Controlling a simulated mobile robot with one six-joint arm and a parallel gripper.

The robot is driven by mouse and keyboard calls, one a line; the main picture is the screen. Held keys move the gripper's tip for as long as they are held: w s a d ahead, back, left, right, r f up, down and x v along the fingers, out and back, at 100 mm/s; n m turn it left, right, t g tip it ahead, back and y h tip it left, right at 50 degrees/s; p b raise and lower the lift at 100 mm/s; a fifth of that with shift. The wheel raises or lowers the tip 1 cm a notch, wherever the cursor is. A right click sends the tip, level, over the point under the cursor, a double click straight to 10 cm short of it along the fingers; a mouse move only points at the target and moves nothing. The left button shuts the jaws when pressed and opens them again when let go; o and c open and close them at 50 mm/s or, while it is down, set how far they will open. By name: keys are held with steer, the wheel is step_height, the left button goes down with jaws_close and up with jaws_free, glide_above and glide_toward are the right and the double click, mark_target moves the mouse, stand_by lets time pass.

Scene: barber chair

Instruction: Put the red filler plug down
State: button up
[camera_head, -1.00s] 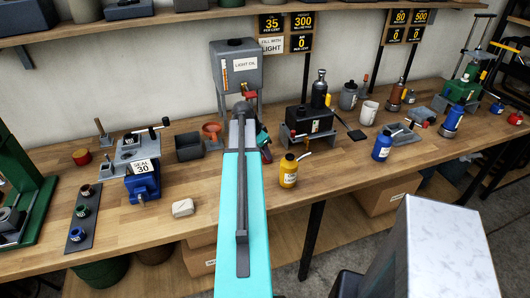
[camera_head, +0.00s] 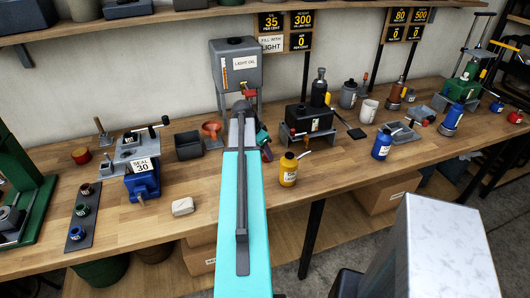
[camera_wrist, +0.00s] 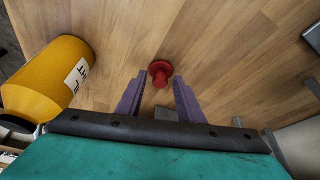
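The red filler plug (camera_wrist: 160,72) shows in the wrist view on the wooden bench, just beyond and between my fingertips. My gripper (camera_wrist: 160,82) is open, with its two purple fingers apart and a visible gap on each side of the plug. In the head view my arm hides most of my gripper, and I cannot make out the plug clearly there.
A yellow bottle (camera_wrist: 48,80) stands close to the left of my gripper; it also shows in the head view (camera_head: 288,170). The light oil tank (camera_head: 236,65) and a black unit in a grey stand (camera_head: 308,120) are behind. Bare bench lies around the plug.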

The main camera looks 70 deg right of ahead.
steer(key=b+v, duration=0.3)
steer(key=v, duration=0.9)
stand_by(0.3)
steer(key=shift+a, duration=0.1)
stand_by(0.6)
